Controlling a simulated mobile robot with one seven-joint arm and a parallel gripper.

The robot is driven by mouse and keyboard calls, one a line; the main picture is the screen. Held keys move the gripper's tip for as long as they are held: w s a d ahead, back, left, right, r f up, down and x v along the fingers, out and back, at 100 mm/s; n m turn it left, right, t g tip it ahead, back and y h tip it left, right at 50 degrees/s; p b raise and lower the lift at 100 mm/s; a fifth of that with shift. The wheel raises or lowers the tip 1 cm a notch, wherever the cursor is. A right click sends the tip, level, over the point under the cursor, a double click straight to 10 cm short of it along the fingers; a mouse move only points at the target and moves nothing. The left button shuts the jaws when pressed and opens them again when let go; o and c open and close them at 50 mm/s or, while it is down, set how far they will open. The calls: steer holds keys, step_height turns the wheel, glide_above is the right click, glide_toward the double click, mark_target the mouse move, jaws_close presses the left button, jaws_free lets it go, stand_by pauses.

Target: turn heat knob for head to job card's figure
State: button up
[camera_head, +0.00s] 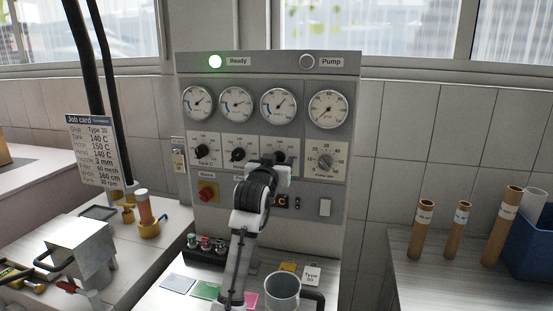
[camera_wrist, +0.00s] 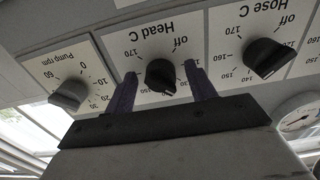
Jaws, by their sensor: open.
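The job card (camera_head: 92,150) hangs at the left in the head view; its head line appears to read 140 C. The black Head C knob (camera_wrist: 160,76) sits on its white dial plate (camera_wrist: 150,45), upside down in the wrist view. Its pointer setting is hard to read. My gripper (camera_wrist: 160,70) is open, with one dark finger on each side of this knob; I cannot tell whether they touch it. In the head view my gripper (camera_head: 270,165) covers most of the Head knob and its dial.
The Hose C knob (camera_wrist: 264,58) and Pump rpm knob (camera_wrist: 70,94) flank the Head knob. Gauges (camera_head: 278,105) sit above, and a red mains switch (camera_head: 207,191) is at lower left. A grey cup (camera_head: 282,292) stands on the bench below.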

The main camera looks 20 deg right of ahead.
steer(key=shift+c, duration=0.4)
steer(key=c, duration=0.9)
steer(key=shift+m+b, duration=0.35)
steer(key=shift+m, duration=0.05)
steer(key=m+b, duration=0.1)
steer(key=m, duration=0.1)
steer(key=shift+f+m+b, duration=0.1)
steer(key=shift+m+b, duration=1.4)
steer(key=shift+m, duration=1.5)
steer(key=o, duration=1)
